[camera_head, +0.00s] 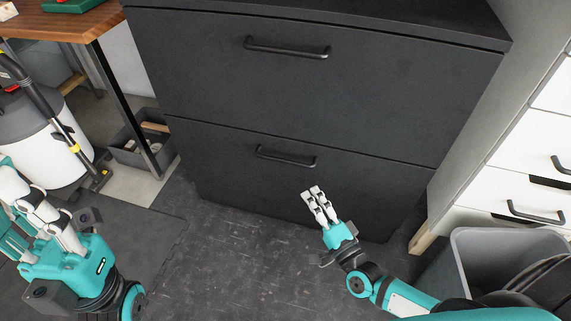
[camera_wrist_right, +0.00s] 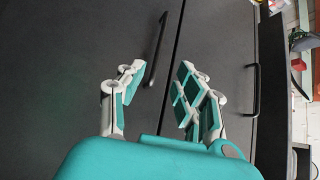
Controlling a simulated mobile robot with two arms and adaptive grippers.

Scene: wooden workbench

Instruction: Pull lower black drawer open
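The lower black drawer (camera_head: 235,175) is the bottom front of the black cabinet in the head view and looks shut, flush with the drawer above. Its dark bar handle (camera_head: 287,157) is near its top edge. The handle also shows in the right wrist view (camera_wrist_right: 157,48), ahead of the fingertips. My right gripper (camera_head: 313,190) is in front of the lower drawer, below and right of the handle. In the right wrist view its fingers (camera_wrist_right: 160,78) are apart with nothing between them. My left gripper (camera_head: 28,215) is at the lower left, away from the cabinet, its fingers apart and empty.
The upper drawer's handle (camera_head: 287,48) is above. A white drawer unit (camera_head: 530,150) and a grey bin (camera_head: 500,245) stand right. A wooden table (camera_head: 75,22), white canister (camera_head: 35,145) and grey box (camera_head: 140,155) are left. Dark floor (camera_head: 235,260) before the cabinet is clear.

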